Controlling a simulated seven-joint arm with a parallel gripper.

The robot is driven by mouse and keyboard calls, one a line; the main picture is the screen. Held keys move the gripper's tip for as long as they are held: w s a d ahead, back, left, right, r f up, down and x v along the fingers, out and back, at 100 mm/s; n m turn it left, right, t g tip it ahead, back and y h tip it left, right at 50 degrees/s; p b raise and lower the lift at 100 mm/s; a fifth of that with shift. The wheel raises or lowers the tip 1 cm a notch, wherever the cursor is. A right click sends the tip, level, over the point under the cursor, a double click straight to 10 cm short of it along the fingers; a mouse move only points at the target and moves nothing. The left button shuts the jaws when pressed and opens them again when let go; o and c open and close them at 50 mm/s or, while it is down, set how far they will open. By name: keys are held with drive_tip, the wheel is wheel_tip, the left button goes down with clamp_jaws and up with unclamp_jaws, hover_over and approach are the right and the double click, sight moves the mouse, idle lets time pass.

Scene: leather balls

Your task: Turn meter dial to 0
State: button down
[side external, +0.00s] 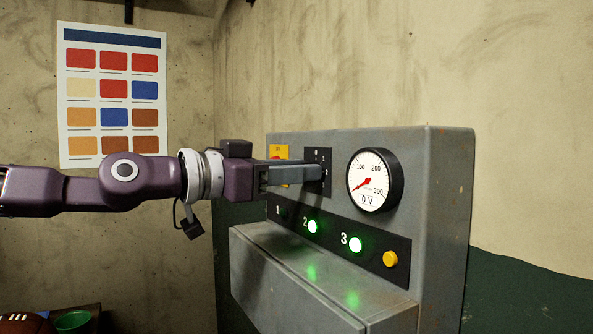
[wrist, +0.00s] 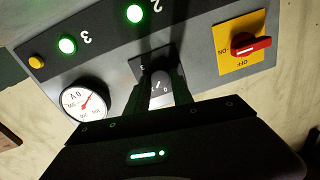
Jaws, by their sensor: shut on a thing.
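The dial (wrist: 159,86) is a grey knob on a black plate (side external: 327,188) with small numbers, 0 at its upper left in the side view. My gripper (side external: 314,173) reaches in from the left and is shut on the dial; its fingers (wrist: 161,84) stand on both sides of the knob in the wrist view. The fingers hide most of the knob, so I cannot tell exactly which number it points to. The round white meter (side external: 373,180) right of the plate has its red needle toward the lower left and reads "0 V".
A red rotary switch (wrist: 252,46) on a yellow ON/OFF plate (side external: 278,151) sits close to the gripper. Green lamps 2 (side external: 312,227) and 3 (side external: 355,244) are lit; lamp 1 looks dark. A yellow button (side external: 390,259) and a grey ledge (side external: 290,262) lie lower.

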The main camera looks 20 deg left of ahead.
drive_tip(key=shift+w+a+n+g, duration=0.1)
drive_tip(key=shift+n+g, duration=0.2)
drive_tip(key=shift+n, duration=3.6)
drive_tip(key=c, duration=1.1)
unclamp_jaws()
drive_tip(key=shift+a, duration=0.1)
drive_tip(key=v, duration=0.7)
